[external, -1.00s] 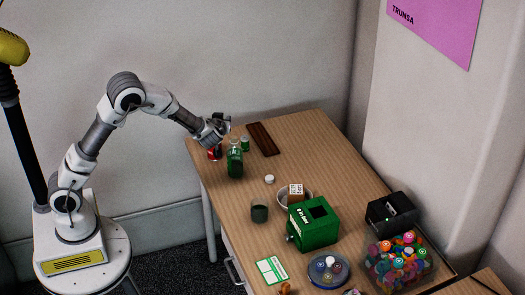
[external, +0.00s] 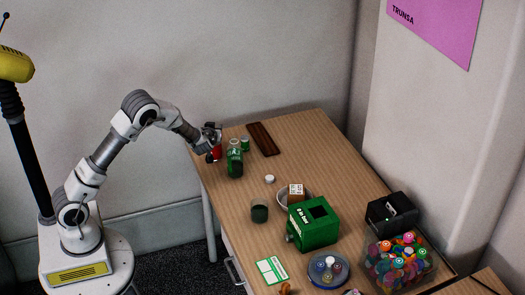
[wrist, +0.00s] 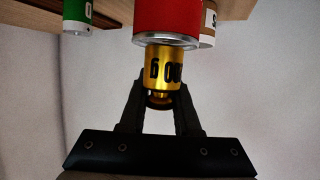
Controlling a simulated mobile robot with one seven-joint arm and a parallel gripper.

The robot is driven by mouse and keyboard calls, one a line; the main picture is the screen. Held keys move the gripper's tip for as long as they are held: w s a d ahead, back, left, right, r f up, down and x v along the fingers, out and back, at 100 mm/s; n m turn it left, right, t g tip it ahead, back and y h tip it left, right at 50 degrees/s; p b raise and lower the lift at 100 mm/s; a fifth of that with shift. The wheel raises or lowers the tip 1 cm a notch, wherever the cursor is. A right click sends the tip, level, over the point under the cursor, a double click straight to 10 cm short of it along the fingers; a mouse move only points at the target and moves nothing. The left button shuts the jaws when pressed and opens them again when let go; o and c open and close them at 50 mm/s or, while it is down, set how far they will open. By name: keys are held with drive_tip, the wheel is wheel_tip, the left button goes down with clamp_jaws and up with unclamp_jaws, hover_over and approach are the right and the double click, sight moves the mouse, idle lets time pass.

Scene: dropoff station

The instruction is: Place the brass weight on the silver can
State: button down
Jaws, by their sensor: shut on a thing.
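My gripper (wrist: 159,104) is shut on the brass weight (wrist: 164,68) by its narrow knob end. The wrist view is upside down, so the weight's lettering reads inverted. A red can (wrist: 167,18) with a silver rim stands right beyond the weight, which overlaps that rim; I cannot tell whether they touch. In the external view my gripper (external: 211,135) is at the red can (external: 217,152), near the table's far left corner. The weight is too small to make out there. No plainly silver can is recognisable; a pale-topped one (external: 236,142) stands behind a green bottle (external: 235,160).
A green can (external: 245,143) stands close to the right, with a dark brown board (external: 263,139) beyond. A white round piece (external: 269,179), dark cup (external: 260,211), green box (external: 314,224) and tub of colourful pieces (external: 399,262) lie nearer. The table's back right is clear.

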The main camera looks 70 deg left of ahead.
drive_tip(key=shift+r, duration=0.1)
drive_tip(key=shift+f, duration=0.2)
drive_tip(key=c, duration=0.6)
unclamp_jaws()
drive_tip(key=shift+d+r, duration=0.25)
drive_tip(key=shift+r, duration=0.05)
drive_tip(key=p+v, duration=0.3)
drive_tip(key=v, duration=0.8)
drive_tip(key=shift+s+d+r, duration=0.15)
drive_tip(key=shift+s+r, duration=0.05)
